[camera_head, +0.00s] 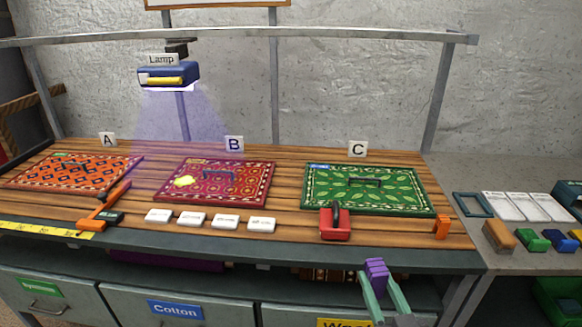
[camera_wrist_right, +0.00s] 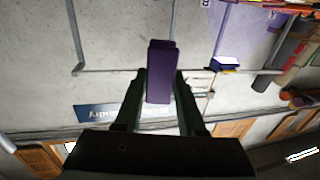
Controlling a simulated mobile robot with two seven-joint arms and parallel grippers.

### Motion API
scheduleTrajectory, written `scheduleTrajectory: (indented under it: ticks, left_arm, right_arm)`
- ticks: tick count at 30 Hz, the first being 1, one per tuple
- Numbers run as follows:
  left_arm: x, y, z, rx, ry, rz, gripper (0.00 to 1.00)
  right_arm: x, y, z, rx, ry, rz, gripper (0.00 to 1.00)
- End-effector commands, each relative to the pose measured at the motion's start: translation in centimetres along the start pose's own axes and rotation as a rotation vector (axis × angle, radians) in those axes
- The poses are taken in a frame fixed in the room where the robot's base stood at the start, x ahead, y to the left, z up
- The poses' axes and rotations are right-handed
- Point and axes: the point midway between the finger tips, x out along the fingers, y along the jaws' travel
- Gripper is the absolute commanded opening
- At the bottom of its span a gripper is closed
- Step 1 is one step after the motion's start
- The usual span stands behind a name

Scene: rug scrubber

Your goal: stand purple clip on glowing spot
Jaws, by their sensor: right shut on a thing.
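The purple clip (camera_head: 376,271) is between the fingers of my right gripper (camera_head: 378,287), in front of the bench's front edge. In the right wrist view the clip (camera_wrist_right: 161,72) stands out between the two green fingers of the gripper (camera_wrist_right: 160,100), which is shut on it. A glowing yellow spot (camera_head: 184,181) shows on the red rug B (camera_head: 245,196), left of its handle, under the purple beam of the lamp (camera_head: 168,76). The clip is apart from the rug, well to the right and nearer. My left gripper is not in view.
Orange rug A (camera_head: 100,180) and green rug C (camera_head: 400,200) flank rug B. Several white tiles (camera_head: 191,219), a red tool (camera_head: 335,226) and an orange clip (camera_head: 441,227) stand along the bench front. Brushes and blocks (camera_head: 498,237) lie on the right side table.

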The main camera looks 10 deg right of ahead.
Motion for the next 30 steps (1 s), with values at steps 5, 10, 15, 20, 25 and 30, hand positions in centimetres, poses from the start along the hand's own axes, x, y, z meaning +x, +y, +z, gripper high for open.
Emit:
scheduleTrajectory:
  ticks: [5, 10, 15, 20, 25, 30]
  left_arm:
    - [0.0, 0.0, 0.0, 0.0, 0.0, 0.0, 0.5]
    - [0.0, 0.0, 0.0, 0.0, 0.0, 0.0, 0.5]
    - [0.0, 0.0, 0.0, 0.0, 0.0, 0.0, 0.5]
    - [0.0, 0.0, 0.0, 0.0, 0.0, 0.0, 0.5]
    - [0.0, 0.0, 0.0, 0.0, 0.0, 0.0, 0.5]
    - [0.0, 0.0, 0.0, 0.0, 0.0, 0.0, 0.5]
  right_arm:
    - [0.0, -0.2, -0.1, -0.001, 0.001, -0.009, 0.0]
    - [-0.4, -1.6, -0.9, -0.004, 0.004, -0.086, 0.0]
    - [-1.2, -4.5, -2.3, -0.004, 0.005, -0.239, 0.0]
    - [-2.0, -7.8, -3.9, -0.005, 0.007, -0.405, 0.0]
    - [-2.8, -10.9, -5.3, -0.001, 0.005, -0.564, 0.0]
    - [-3.3, -12.7, -6.1, 0.004, 0.004, -0.655, 0.0]
